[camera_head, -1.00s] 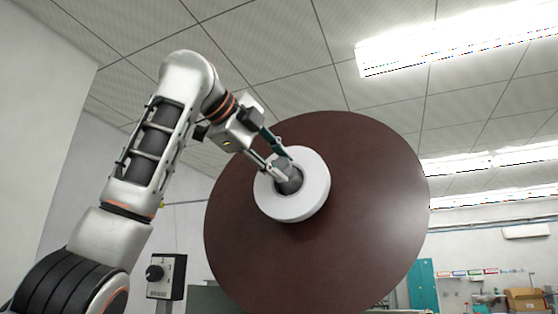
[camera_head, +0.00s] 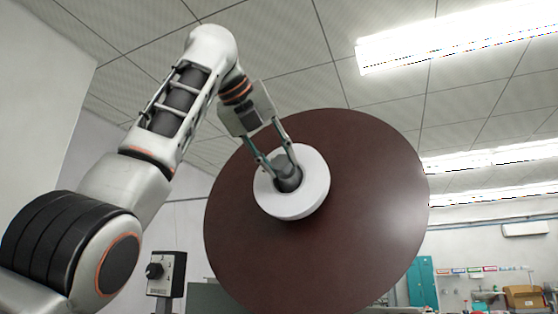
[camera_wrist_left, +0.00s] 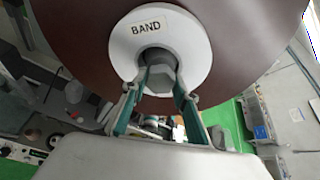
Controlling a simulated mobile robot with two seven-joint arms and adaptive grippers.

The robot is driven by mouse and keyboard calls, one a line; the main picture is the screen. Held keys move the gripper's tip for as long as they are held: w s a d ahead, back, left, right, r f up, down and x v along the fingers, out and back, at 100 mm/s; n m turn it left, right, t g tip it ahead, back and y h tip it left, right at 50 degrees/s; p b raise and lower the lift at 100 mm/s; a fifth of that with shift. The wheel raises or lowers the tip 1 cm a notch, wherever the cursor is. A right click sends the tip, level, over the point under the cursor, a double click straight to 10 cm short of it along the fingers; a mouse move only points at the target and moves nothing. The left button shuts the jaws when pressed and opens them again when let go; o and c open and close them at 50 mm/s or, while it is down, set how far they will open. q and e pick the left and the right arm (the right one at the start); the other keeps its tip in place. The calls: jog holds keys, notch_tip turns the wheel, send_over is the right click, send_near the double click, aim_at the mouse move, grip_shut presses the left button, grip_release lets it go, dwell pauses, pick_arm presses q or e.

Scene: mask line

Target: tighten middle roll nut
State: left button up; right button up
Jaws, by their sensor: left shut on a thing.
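The roll is a large dark brown disc (camera_head: 340,240) with a white ring-shaped core (camera_head: 307,200) at its middle. A grey roll nut (camera_head: 288,176) sits at the centre of the white core. In the left wrist view the nut (camera_wrist_left: 158,72) looks faceted, and the core (camera_wrist_left: 192,40) bears a "BAND" label. My left gripper (camera_head: 282,166) reaches in from the upper left and is shut on the nut, with one finger on each side of it. In the left wrist view the fingers (camera_wrist_left: 158,92) flank the nut. My right gripper is not in view.
At the lower right are a teal cabinet (camera_head: 422,280) and a cardboard box (camera_head: 524,297) in the background. The space above the roll is open up to the ceiling.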

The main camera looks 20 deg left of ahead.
pick_arm(q)
jog(key=m+y, duration=0.1)
jog(key=m, duration=0.2)
jog(key=shift+d, duration=0.1)
jog(key=shift+m+y, duration=0.5)
jog(key=shift+m, duration=1)
jog(key=o, duration=1.1)
jog(key=shift+s, duration=0.15)
jog(key=v, duration=0.7)
jog(key=shift+s, duration=0.15)
